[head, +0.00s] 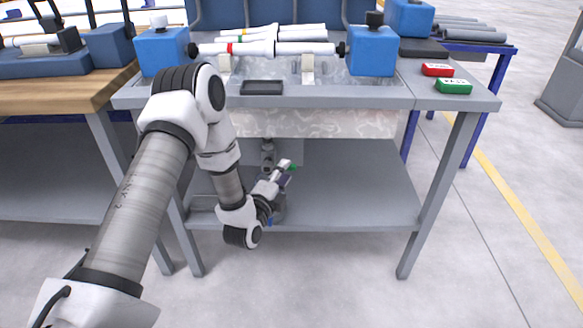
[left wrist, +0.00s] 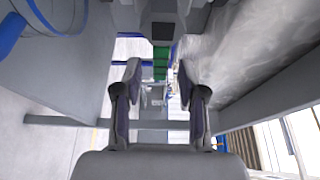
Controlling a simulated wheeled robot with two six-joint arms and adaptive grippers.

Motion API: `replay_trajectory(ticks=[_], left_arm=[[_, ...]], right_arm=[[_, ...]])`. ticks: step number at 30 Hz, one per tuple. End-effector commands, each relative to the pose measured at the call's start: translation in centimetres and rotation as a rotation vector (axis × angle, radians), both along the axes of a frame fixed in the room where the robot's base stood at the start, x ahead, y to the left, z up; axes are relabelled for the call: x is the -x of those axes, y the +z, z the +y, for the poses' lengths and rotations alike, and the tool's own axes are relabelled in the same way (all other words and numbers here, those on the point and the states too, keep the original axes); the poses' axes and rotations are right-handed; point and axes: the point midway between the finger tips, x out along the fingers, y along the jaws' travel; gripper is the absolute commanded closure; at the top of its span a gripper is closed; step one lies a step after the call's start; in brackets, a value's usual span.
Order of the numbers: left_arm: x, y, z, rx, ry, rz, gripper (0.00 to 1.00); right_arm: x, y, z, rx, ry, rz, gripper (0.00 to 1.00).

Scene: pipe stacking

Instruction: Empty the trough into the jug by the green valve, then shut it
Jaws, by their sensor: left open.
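The trough (head: 340,124) is a pale, translucent basin with wavy patterns under the bench top; its wall fills the upper right of the left wrist view (left wrist: 250,50). A grey drain fitting (head: 268,152) hangs below it. The valve's green handle (head: 292,167) shows at my left gripper (head: 284,174). In the left wrist view the green handle (left wrist: 160,62) lies between the lines of the two spread fingers of my left gripper (left wrist: 158,72); contact cannot be told. A grey shape with blue (head: 279,208), perhaps the jug, is mostly hidden behind my left wrist on the lower shelf. My right gripper is out of view.
The lower shelf (head: 350,195) is otherwise mostly clear at right. Bench legs (head: 437,195) stand at both sides. On top are blue blocks (head: 372,52) holding a pipe, a black tray (head: 262,87), and red (head: 437,69) and green (head: 453,86) boxes.

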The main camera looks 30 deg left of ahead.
Motion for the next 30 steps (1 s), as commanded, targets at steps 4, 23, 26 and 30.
replay_trajectory(ticks=[4,23,26,30], left_arm=[[-2.3,-0.2,0.3,0.000,-0.001,-0.002,0.59],[-3.0,0.0,0.4,0.001,-0.001,0.002,1.00],[-3.2,0.0,0.4,0.004,-0.001,-0.001,1.00],[-4.0,0.0,0.4,0.023,-0.001,-0.014,1.00]], right_arm=[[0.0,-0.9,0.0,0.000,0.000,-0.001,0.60],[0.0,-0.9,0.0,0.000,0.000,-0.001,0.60],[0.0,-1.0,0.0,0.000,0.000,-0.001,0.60],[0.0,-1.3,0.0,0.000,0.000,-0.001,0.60]])
